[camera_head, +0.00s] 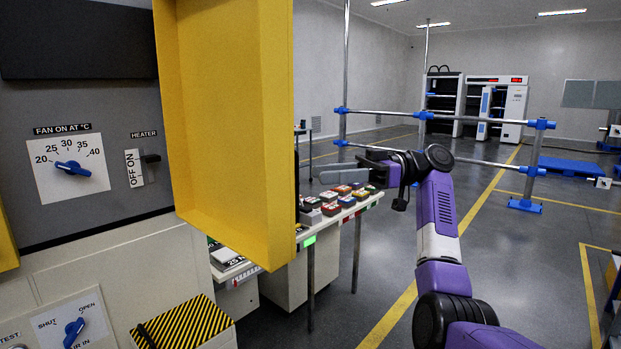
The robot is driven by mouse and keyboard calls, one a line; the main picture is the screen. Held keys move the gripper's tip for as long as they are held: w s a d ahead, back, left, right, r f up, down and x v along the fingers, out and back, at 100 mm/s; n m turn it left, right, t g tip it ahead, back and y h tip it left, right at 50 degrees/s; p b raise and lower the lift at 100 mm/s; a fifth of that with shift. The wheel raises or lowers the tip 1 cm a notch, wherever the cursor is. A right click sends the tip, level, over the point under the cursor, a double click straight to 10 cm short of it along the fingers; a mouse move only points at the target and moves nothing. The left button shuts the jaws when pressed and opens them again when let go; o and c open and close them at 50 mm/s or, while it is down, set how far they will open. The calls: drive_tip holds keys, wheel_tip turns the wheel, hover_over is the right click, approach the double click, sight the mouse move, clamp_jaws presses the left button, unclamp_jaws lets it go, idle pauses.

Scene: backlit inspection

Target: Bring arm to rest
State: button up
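My purple and white arm (437,215) reaches up and forward from the lower right. My gripper (345,174) is at its end, near the middle of the view, pointing left. It appears in front of and above the table with small coloured blocks. A grey finger shows side-on, and I cannot tell how far apart the fingers are. I see nothing held in it. The open yellow door (225,130) stands to the left of the gripper, with a visible gap between them in the picture.
A table (350,212) bears several coloured blocks. A striped box (182,322) stands below the door. Rails (480,163) stand behind my arm. Floor at right is mostly clear.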

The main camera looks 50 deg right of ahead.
drive_tip(key=shift+v, duration=0.8)
